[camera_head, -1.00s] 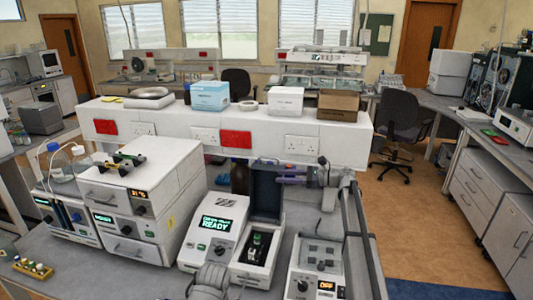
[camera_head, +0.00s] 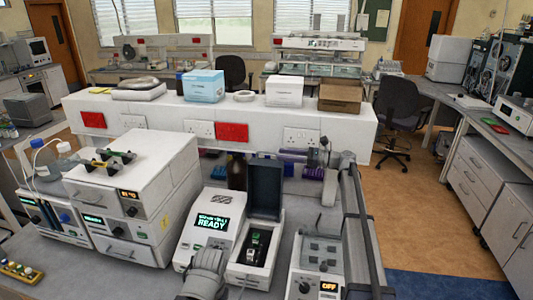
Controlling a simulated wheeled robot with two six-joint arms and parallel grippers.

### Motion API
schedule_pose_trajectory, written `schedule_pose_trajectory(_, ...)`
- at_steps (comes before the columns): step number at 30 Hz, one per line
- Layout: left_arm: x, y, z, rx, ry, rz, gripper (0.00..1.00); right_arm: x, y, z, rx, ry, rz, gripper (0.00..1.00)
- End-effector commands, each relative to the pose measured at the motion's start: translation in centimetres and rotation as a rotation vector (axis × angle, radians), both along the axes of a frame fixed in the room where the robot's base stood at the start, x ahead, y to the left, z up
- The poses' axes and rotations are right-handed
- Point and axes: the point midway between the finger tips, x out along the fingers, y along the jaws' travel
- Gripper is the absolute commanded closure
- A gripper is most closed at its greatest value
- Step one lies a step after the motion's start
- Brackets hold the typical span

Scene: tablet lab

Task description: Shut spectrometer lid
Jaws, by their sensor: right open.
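The spectrometer (camera_head: 209,232) is a white instrument with a green READY display. Its dark lid (camera_head: 265,190) stands upright, open, at the back of the sample well. A small green-and-white topped item (camera_head: 256,240) sits in the open well. My right gripper (camera_head: 284,155) is open and empty, pointing left. Its fingertips are at the height of the lid's top edge, by its upper right corner; I cannot tell whether they touch it. My left gripper is not in view; a grey part of my arm shows at the bottom, in front of the spectrometer.
A stacked white instrument (camera_head: 135,185) stands to the left. A dark brown bottle (camera_head: 237,171) is behind, and a white shelf (camera_head: 270,115) crosses the back.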

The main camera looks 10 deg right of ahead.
Motion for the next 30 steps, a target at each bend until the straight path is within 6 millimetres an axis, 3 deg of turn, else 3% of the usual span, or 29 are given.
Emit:
schedule_pose_trajectory(15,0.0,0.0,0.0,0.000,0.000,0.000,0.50,2.6,6.3,0.0,0.000,0.000,0.002,0.58)
schedule_pose_trajectory(24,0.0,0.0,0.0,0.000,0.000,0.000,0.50,2.8,6.7,0.0,0.000,0.000,0.000,0.58)
schedule_pose_trajectory(30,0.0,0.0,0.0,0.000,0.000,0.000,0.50,2.8,6.7,0.0,0.000,0.000,0.001,0.79)
